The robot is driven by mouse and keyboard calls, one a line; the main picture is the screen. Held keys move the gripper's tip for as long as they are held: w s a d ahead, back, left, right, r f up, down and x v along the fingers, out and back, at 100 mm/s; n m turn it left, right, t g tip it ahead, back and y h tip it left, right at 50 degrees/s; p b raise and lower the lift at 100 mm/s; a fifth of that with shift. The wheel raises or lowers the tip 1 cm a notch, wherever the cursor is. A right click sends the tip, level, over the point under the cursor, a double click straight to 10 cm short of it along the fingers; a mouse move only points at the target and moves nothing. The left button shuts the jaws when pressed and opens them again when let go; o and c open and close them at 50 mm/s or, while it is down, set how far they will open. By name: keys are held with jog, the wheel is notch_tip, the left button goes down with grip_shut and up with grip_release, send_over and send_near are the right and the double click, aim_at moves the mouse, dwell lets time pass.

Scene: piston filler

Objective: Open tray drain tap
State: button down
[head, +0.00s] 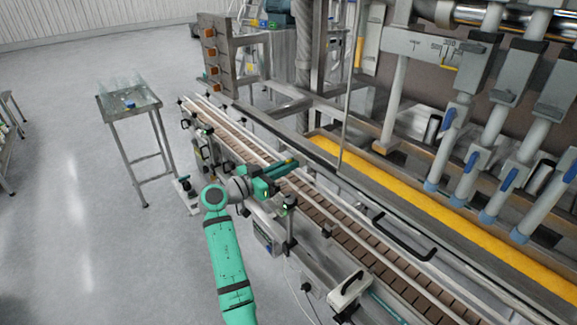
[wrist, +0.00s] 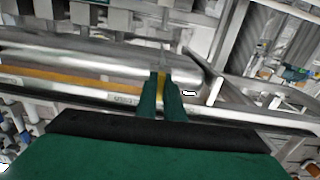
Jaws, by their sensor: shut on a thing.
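My gripper (head: 287,170) reaches over the near conveyor rail, level with the left end of the long tray of yellow liquid (head: 440,212). In the wrist view my gripper (wrist: 160,92) has its two green fingers close together on a narrow yellow piece (wrist: 161,86), which looks like the drain tap's handle. A thin grey metal part rises just beyond the fingertips. The fingers hide most of the yellow piece, so its angle and the tap body cannot be made out. In the head view the tap is too small to tell apart.
The brown slatted conveyor (head: 345,228) and its rails run beneath my gripper. Filler nozzles (head: 470,170) hang over the tray at right. A black handle (head: 402,240) stands at the conveyor's far side. A small metal table (head: 125,108) is at left, with open floor before it.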

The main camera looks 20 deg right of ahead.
jog(key=shift+f+m, duration=0.1)
jog(key=shift+m, duration=0.2)
dwell(0.4)
jog(key=c, duration=1.9)
grip_release()
jog(key=shift+o, duration=0.2)
jog(key=shift+a, duration=0.1)
jog(key=v, duration=1)
jog(key=shift+a, duration=0.3)
jog(key=shift+s, duration=0.15)
